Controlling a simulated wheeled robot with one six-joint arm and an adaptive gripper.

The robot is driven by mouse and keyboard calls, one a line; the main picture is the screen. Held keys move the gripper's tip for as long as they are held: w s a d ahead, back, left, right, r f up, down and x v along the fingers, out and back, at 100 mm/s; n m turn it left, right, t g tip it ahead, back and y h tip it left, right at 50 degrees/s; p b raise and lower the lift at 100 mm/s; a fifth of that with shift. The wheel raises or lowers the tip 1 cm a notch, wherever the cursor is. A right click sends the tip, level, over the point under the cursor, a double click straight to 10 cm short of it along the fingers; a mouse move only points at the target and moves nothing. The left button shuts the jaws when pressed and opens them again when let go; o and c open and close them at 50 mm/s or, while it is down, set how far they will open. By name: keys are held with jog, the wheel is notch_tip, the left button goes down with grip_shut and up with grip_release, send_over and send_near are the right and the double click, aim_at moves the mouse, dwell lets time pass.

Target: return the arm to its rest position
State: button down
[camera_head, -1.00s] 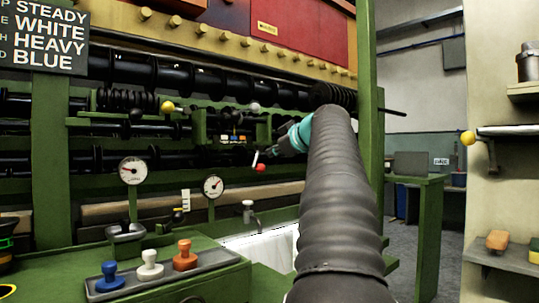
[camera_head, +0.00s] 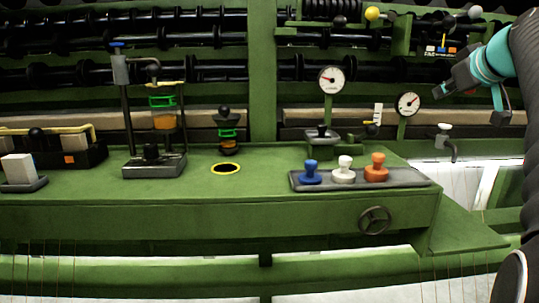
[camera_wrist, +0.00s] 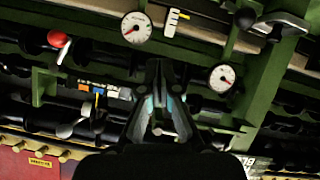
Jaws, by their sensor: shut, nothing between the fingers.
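My arm enters at the right edge of the head view, with a grey ribbed sleeve and a teal wrist (camera_head: 490,62). My gripper (camera_head: 440,92) points left and a little down, up in front of the green machine, to the right of the right-hand dial gauge. In the wrist view my gripper's dark fingers (camera_wrist: 164,72) are together, with nothing between them. Two white dial gauges (camera_wrist: 136,27) and (camera_wrist: 222,77) show beyond the fingers, and the picture looks upside down. Contact with the machine is not seen.
A green bench (camera_head: 300,213) runs below. A tray (camera_head: 420,181) holds a blue stamp (camera_head: 311,172), a white stamp (camera_head: 344,170) and an orange stamp (camera_head: 377,167). A tap (camera_head: 445,140) stands below my gripper. A red ball (camera_wrist: 59,40) shows in the wrist view.

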jog(key=s+a+f+m+g+y+p, duration=0.1)
jog(key=s+a+f, duration=0.25)
jog(key=a, duration=0.25)
jog(key=s+a+f+g+p, duration=0.2)
jog(key=s+a+f, duration=0.1)
jog(key=a+f, duration=0.3)
jog(key=s+a+f+m+g+y+p, duration=0.1)
jog(key=s+a+f, duration=0.2)
jog(key=a, duration=0.4)
jog(key=s+a+f+g+p, duration=0.1)
jog(key=s+a+f, duration=0.2)
jog(key=s+f, duration=0.4)
jog(key=s+a+f+g+p, duration=0.2)
jog(key=s+a+f, duration=0.2)
jog(key=s+f, duration=0.4)
jog(key=shift+s+a+f+m+h, duration=0.25)
jog(key=shift+f+m+h, duration=0.05)
jog(key=shift+f+h, duration=0.15)
